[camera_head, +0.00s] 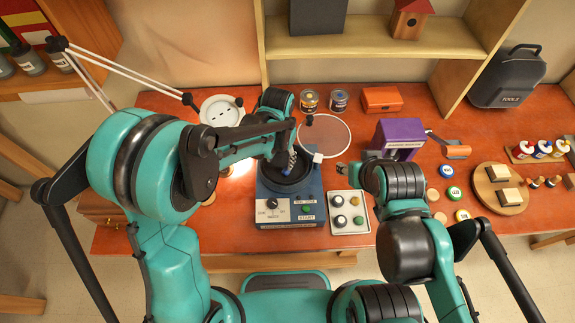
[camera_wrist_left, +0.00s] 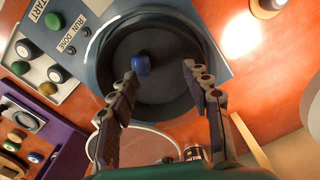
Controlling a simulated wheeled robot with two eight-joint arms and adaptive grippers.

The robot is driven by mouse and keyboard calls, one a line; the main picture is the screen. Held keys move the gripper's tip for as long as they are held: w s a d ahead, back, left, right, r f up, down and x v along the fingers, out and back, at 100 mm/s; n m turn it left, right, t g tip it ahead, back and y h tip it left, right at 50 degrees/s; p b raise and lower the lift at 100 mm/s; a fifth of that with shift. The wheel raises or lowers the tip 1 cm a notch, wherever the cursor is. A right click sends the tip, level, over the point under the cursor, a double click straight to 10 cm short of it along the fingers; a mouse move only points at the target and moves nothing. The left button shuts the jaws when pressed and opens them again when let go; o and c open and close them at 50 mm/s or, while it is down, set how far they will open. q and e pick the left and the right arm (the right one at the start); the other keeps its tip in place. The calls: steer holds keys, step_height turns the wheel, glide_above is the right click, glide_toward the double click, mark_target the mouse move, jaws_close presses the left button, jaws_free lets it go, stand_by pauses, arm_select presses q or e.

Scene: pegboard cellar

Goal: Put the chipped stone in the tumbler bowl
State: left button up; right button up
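The tumbler bowl (camera_wrist_left: 160,98) is a dark round bowl set in a blue-grey machine; in the head view (camera_head: 287,180) its far part is hidden by my left arm. A small blue stone (camera_wrist_left: 141,66) shows inside the bowl's outline. I cannot make out a chip on it, or whether it touches the bowl floor. My left gripper (camera_wrist_left: 160,72) is over the bowl with its fingers spread apart on either side of the stone, not touching it. My right gripper (camera_head: 347,171) hangs to the right of the bowl; its opening is unclear.
A pale tray (camera_head: 349,230) with several round pieces sits right of the machine (camera_head: 290,217).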

mark_target(280, 169)
arm_select(q)
step_height(280, 169, up, 12)
stand_by(0.5)
stand_by(0.3)
steer(key=s+a+f+n+t+b, duration=0.2)
steer(key=s+a+f+b, duration=0.4)
steer(key=a, duration=0.3)
steer(key=s+a+f+n+t+b, duration=0.3)
steer(key=s+a+f+t+b, duration=0.2)
steer(key=a+b, duration=0.3)
steer(key=shift+s+a+f, duration=0.35)
steer(key=shift+s, duration=0.25)
stand_by(0.6)
